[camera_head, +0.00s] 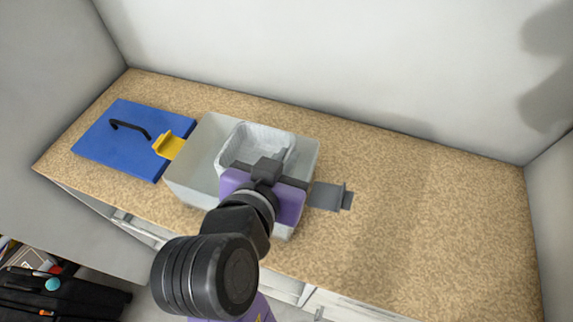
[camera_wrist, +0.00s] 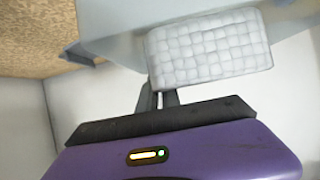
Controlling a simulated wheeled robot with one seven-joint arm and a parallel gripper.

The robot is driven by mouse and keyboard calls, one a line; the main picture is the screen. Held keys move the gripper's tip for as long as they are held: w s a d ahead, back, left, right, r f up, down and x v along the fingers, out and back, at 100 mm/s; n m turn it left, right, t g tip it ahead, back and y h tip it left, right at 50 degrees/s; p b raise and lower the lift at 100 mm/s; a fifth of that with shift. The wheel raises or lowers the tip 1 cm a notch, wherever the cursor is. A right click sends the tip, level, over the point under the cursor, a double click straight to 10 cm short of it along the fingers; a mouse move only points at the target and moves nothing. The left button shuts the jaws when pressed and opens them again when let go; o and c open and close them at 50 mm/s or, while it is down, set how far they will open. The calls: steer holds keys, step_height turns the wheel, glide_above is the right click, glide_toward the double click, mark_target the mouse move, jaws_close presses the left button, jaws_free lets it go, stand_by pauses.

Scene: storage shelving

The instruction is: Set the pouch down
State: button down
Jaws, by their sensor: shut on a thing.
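The pouch (camera_head: 246,145) is white with a woven, quilted pattern. In the head view it lies within the outline of a pale grey open bin (camera_head: 193,160); I cannot tell whether it touches the bin's floor. In the wrist view the pouch (camera_wrist: 208,50) is just beyond the fingertips. My gripper (camera_head: 281,154) reaches over the bin's near side and is shut on the pouch's near edge. The fingers also show in the wrist view (camera_wrist: 165,98), close together. My purple gripper body hides the bin's near right part.
A blue lid (camera_head: 105,149) with a black handle (camera_head: 130,128) lies left of the bin. A yellow clasp (camera_head: 169,146) sits between them, and a grey clasp (camera_head: 330,196) is at the bin's right. The speckled counter (camera_head: 430,220) is clear on the right. Walls enclose it.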

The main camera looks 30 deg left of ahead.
steer(key=shift+f, duration=1.5)
steer(key=shift+f+b, duration=0.35)
steer(key=shift+f, duration=0.25)
steer(key=c, duration=1.6)
jaws_free()
steer(key=shift+o, duration=0.2)
steer(key=shift+r, duration=0.1)
steer(key=shift+r, duration=0.3)
steer(key=v, duration=1.2)
steer(key=shift+r, duration=0.2)
